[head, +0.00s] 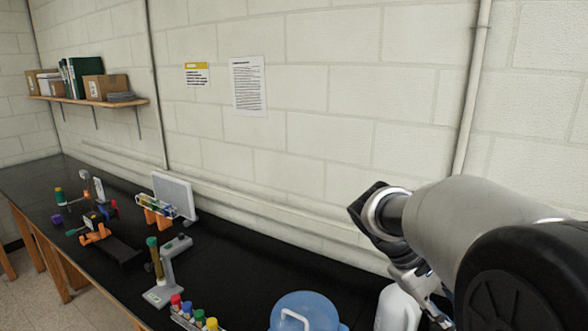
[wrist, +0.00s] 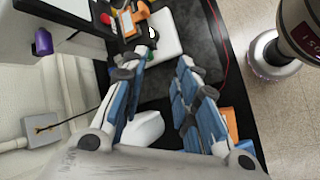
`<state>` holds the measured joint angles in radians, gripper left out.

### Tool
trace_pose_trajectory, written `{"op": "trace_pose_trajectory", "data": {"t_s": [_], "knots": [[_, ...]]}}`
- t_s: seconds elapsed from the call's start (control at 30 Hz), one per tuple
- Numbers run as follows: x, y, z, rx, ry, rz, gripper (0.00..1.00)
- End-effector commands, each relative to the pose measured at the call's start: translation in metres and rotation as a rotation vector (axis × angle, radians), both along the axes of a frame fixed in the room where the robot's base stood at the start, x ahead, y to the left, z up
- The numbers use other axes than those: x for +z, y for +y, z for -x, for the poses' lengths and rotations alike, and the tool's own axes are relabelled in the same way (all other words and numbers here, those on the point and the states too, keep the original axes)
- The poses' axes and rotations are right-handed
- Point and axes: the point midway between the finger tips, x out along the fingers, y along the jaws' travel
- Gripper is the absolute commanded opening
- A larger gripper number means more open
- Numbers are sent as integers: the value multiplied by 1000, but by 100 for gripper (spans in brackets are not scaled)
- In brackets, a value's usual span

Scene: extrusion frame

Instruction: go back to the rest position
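My gripper (head: 428,300) hangs at the lower right of the head view, partly hidden by my own arm and cut near the lower edge. It is over the right end of the black bench, beside a white jug-like object (head: 397,308). In the wrist view my gripper (wrist: 163,70) shows two blue-padded fingers spread apart, with a clear gap and nothing held between them. A white rounded object (wrist: 143,128) lies beyond the gap, low in that view.
The black bench (head: 228,270) runs along a block wall. A blue lidded container (head: 305,314), a rack of coloured-cap tubes (head: 190,314), a grey stand (head: 163,292) and a white panel (head: 174,193) stand on it. A shelf (head: 85,103) is far left.

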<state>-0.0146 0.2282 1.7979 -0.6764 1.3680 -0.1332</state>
Motion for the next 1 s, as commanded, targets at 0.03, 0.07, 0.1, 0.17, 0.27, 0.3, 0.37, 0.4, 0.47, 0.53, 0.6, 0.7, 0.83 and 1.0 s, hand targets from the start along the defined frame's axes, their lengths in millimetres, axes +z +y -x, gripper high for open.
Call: {"op": "trace_pose_trajectory", "data": {"t_s": [0.03, 0.07, 0.1, 0.17, 0.27, 0.3, 0.37, 0.4, 0.47, 0.53, 0.6, 0.7, 0.83, 1.0], "knots": [[-20, 10, 19, -14, -56, -54, 28], [-27, 16, 29, -23, -86, -87, 28], [-36, 25, 42, -34, -127, -130, 28], [-51, 39, 60, -52, -188, -195, 28], [-80, 62, 91, -84, -291, -303, 28], [-92, 71, 103, -99, -332, -347, 28], [-111, 85, 119, -120, -396, -411, 28], [-124, 94, 130, -135, -436, -452, 28], [-142, 107, 144, -155, -494, -512, 28], [-160, 120, 157, -179, -554, -573, 28], [-175, 130, 166, -199, -601, -621, 28], [-189, 140, 175, -218, -648, -670, 28], [-195, 145, 179, -231, -674, -698, 28], [-193, 146, 179, -232, -674, -700, 28]]}}
